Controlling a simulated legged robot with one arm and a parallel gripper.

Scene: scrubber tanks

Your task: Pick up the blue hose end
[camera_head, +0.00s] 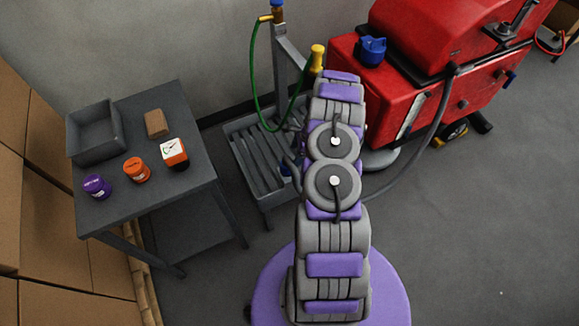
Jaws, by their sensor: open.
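A small blue piece (285,171) shows at the right side of the grey slatted basin, low beside my arm. It is mostly hidden, and I cannot tell for sure that it is the blue hose end. A green hose (254,85) hangs in a loop from the tap (277,13) on a grey post. My arm stretches away up the middle of the view and covers part of the basin and the floor behind it. My gripper cannot be made out; the arm's own links hide its far end.
The slatted basin (245,128) stands by the wall. A red scrubber machine (393,92) with a blue cap (372,50) and a grey hose (435,125) is at right. A grey table (120,215) holds a bin (96,130), jars and blocks. Floor at lower right is clear.

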